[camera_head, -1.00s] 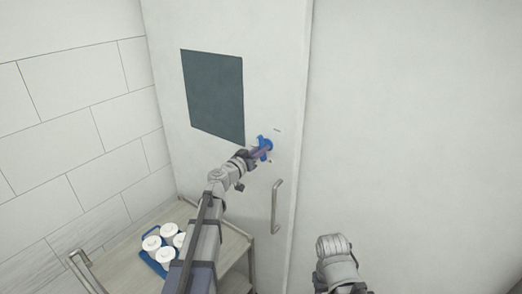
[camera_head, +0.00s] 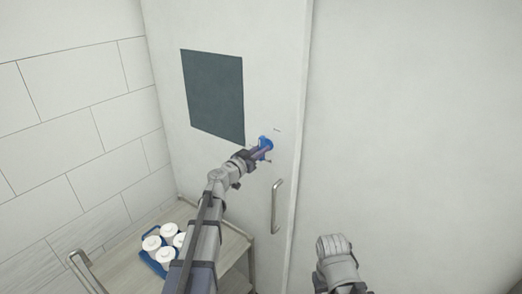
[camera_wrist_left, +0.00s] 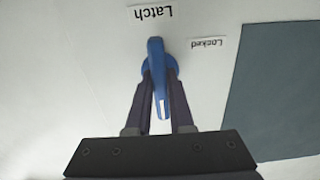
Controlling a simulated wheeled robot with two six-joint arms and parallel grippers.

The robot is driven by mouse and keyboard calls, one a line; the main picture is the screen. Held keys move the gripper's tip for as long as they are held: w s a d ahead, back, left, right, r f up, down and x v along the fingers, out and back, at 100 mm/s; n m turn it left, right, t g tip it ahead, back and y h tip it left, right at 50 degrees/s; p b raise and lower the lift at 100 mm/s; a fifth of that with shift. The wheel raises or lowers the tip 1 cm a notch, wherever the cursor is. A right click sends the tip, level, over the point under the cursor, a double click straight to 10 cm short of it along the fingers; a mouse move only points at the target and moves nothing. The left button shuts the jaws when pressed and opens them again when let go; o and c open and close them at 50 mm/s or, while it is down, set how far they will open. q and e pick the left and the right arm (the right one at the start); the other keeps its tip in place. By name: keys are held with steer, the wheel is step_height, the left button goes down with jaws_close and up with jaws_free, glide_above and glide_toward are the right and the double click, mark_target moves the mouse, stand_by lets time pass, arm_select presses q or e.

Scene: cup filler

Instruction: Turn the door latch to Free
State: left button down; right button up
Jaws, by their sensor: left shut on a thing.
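The blue door latch (camera_head: 267,142) is on the white door (camera_head: 170,75), right of and below the dark window. My left gripper (camera_head: 258,153) reaches it from the lower left and is shut on it. In the left wrist view the latch (camera_wrist_left: 156,50) stands between the two dark fingers (camera_wrist_left: 160,85), one on each side. Its bar runs nearly straight up and down there, with a white mark at the lower end. The labels "Latch" (camera_wrist_left: 153,13) and "Locked" (camera_wrist_left: 207,44) appear upside down. No "Free" label shows. My right gripper is out of view; only part of that arm shows.
A metal door handle (camera_head: 277,206) is below the latch. A trolley (camera_head: 205,216) stands at the lower left, carrying a blue tray (camera_head: 147,262) with several white-lidded cups. A tiled wall (camera_head: 70,110) is at the left. The plain wall to the right is clear.

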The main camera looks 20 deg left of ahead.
arm_select(q)
steer(key=c, duration=0.8)
jaws_free()
steer(key=shift+s, duration=0.1)
steer(key=v, duration=0.7)
steer(key=shift+s+a, duration=0.15)
steer(key=shift+s, duration=0.15)
